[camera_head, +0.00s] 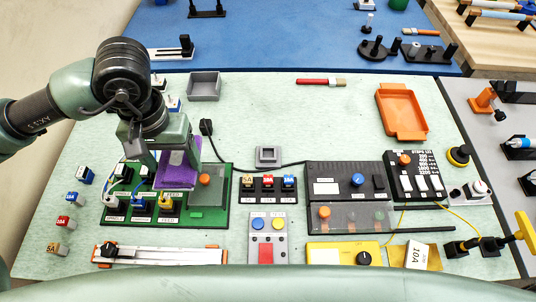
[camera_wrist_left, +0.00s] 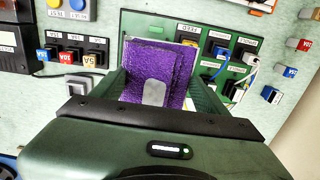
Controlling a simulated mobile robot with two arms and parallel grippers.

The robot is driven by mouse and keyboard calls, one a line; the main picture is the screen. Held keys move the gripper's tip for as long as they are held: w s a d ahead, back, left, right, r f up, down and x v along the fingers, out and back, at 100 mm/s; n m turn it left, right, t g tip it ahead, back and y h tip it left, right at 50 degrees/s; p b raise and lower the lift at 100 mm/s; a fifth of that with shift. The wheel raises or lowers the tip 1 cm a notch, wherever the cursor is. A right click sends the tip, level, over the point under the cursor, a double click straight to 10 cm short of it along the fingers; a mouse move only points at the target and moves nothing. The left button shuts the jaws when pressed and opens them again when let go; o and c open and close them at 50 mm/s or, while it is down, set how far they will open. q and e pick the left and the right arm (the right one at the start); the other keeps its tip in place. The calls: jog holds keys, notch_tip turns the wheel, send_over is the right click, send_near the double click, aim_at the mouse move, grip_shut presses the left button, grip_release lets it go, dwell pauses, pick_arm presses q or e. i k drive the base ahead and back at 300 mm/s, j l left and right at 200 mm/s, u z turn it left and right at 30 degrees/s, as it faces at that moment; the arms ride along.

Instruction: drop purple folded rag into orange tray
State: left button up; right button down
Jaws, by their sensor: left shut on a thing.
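The purple folded rag (camera_head: 178,172) is held in my left gripper (camera_head: 165,160), above the green board at the left of the table. In the left wrist view the rag (camera_wrist_left: 160,62) fills the space between the two fingers and has a pale grey patch. My left gripper (camera_wrist_left: 158,90) is shut on it. The orange tray (camera_head: 402,112) lies empty at the back right of the table, well apart from the rag. My right gripper does not show.
The green board (camera_head: 222,212) carries plugs and switches under the rag. A grey bin (camera_head: 204,86), a red-handled brush (camera_head: 320,82) and a grey block (camera_head: 268,155) lie between it and the tray. Dark panels (camera_head: 345,178) stand nearer. The back middle is mostly clear.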

aim_at(393, 114)
jog(key=l+z, duration=0.2)
jog(key=z, duration=0.25)
jog(key=l+z, duration=0.2)
jog(key=z, duration=0.25)
jog(key=l+z, duration=0.15)
jog(key=z, duration=0.3)
jog(key=i+l, duration=0.2)
jog(key=l, duration=0.2)
jog(key=i+l, duration=0.2)
jog(key=l, duration=0.2)
jog(key=i+l, duration=0.2)
jog(key=l, duration=0.2)
